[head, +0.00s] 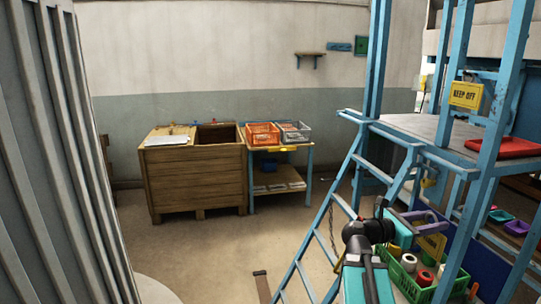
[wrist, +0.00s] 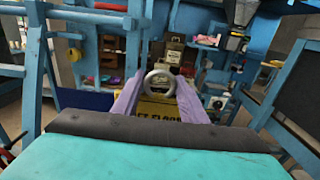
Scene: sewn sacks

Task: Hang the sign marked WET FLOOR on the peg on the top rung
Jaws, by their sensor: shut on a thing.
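My gripper (head: 424,218) has purple fingers and is shut on the metal ring of the yellow sign (head: 433,246), to the right of the ladder. In the wrist view the ring (wrist: 161,82) sits between the fingertips, and the sign (wrist: 158,106) hangs below it with part of the word FLOOR legible; the rest is hidden by my gripper. The blue ladder (head: 325,247) leans up to the platform. Its upper rung (head: 373,169) shows left of and above my gripper. I cannot make out a peg on it.
A yellow KEEP OFF sign (head: 466,95) hangs on the blue frame above the platform (head: 425,127). A red tray (head: 505,147) lies on the platform. A green crate (head: 408,283) with rolls stands below my gripper. Open floor lies left of the ladder, before a wooden bin (head: 195,180).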

